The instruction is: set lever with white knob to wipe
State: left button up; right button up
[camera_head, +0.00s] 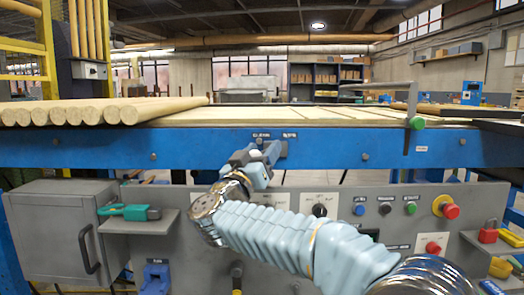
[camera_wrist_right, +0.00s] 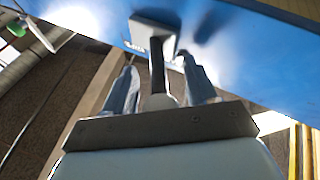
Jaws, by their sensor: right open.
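The lever with the white knob sits on the blue beam in the head view, mostly hidden by my right gripper (camera_head: 262,151). In that view the right gripper's two fingers stand apart, one on each side of the shaft and knob, with visible gaps. The knob is close to the palm. Two small labels (camera_head: 262,134) are above the lever, too small to read surely. My left gripper is not in view.
Below is a grey panel with several buttons, a red stop button (camera_head: 451,211) and a grey cabinet (camera_head: 62,234). Wooden rods (camera_head: 90,110) lie on the line above.

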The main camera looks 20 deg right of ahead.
jog(key=shift+d, duration=0.1)
grip_shut()
dwell(0.3)
